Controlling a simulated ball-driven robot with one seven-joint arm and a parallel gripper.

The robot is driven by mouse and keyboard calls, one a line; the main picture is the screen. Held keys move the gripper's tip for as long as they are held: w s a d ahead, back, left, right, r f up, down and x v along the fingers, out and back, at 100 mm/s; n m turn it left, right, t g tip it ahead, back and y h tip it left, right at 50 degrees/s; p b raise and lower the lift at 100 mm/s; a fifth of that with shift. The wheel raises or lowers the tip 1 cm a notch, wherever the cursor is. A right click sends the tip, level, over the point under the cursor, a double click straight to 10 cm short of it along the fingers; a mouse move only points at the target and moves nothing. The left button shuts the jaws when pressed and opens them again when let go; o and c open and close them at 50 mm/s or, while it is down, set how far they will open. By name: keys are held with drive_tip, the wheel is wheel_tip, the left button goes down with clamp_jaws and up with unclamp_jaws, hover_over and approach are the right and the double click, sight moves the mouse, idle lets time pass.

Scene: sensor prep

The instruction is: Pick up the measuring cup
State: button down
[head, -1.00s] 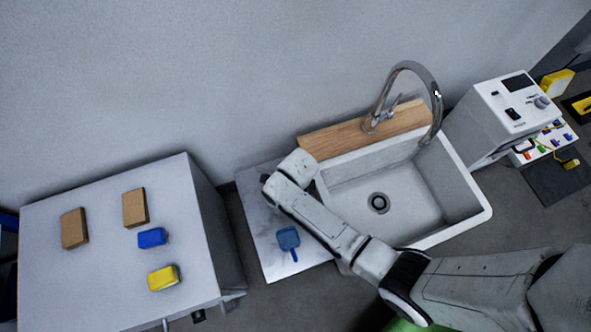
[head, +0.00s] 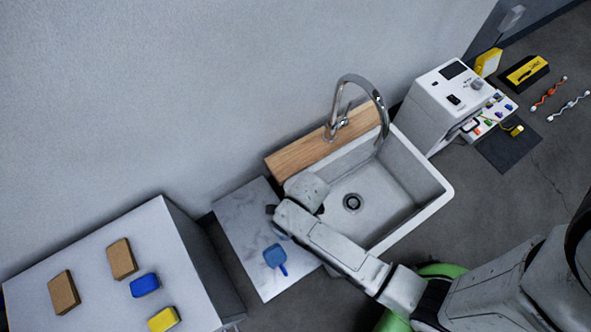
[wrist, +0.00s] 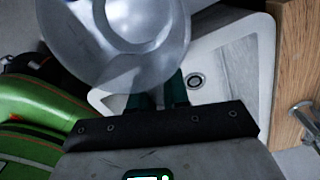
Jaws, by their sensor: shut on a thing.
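The measuring cup (wrist: 125,35) is a clear, round, cup-like vessel that fills the upper left of the wrist view. My gripper (wrist: 160,92) has its dark teal fingers shut on the cup's near side. The sink shows behind and below the cup, which is held in the air. In the head view, my arm hides the fingers and the cup cannot be made out; the end of the arm is over the sink's left side.
The white sink (head: 428,205) has a tall curved faucet (head: 378,100) and a wooden board (head: 310,150) behind it. A blue scoop-like thing (head: 275,256) lies on the marble counter (head: 240,222). The left table (head: 95,250) holds boxes and sponges. A white machine (head: 435,115) stands right.

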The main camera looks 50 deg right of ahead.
drive_tip(key=shift+s+d+r+p, duration=0.15)
drive_tip(key=shift+s+r, duration=0.1)
drive_tip(key=shift+s, duration=0.3)
drive_tip(key=shift+s+d+r+p, duration=0.2)
drive_tip(key=shift+s+r, duration=0.1)
drive_tip(key=shift+s, duration=0.25)
drive_tip(key=shift+s+d+r+p, duration=0.15)
drive_tip(key=shift+s+r, duration=0.1)
drive_tip(key=shift+s, duration=0.3)
